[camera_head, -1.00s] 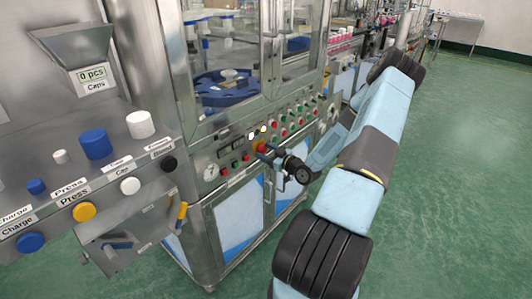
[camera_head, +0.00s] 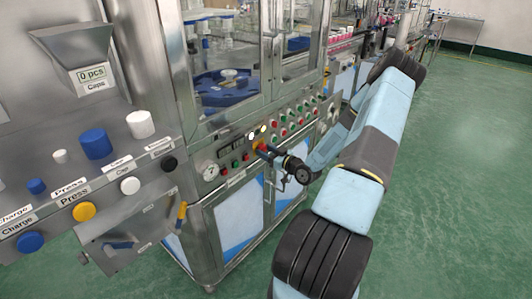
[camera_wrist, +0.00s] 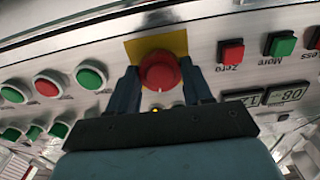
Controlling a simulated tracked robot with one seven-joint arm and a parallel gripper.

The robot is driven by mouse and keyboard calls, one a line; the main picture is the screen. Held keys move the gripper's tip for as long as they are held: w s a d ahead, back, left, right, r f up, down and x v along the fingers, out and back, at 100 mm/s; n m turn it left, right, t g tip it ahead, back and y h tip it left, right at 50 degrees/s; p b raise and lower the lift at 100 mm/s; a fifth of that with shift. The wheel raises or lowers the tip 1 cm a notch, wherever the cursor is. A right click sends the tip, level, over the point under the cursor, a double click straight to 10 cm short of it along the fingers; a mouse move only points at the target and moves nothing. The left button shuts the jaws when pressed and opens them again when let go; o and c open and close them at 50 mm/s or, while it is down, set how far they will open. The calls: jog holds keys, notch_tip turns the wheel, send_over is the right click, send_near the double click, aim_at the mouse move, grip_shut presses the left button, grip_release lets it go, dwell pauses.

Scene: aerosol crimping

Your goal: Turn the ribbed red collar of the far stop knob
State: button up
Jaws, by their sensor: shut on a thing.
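The far stop knob (camera_wrist: 160,74) is red, with a round cap, and sits on a yellow square plate (camera_wrist: 143,48) on the steel control panel. In the wrist view my gripper (camera_wrist: 160,84) has one blue finger on each side of the knob and is shut on it. The ribs of the collar are too small to make out. In the head view my gripper (camera_head: 268,151) reaches the panel at the yellow plate (camera_head: 258,143), and its fingers hide most of the knob.
Green and red round buttons (camera_wrist: 90,75) lie left of the knob in the wrist view. Square red and green buttons (camera_wrist: 231,52) and two digital displays (camera_wrist: 287,93) lie to the right. A pressure gauge (camera_head: 208,170) sits left of my gripper in the head view. Green floor is open at right.

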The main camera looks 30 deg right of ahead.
jog(key=m, duration=0.4)
jog(key=shift+d+m, duration=0.1)
jog(key=shift+m, duration=0.6)
jog(key=o, duration=1.1)
jog(key=shift+c, duration=0.2)
jog(key=shift+s, duration=0.1)
jog(key=v, duration=1.3)
jog(key=shift+s, duration=0.3)
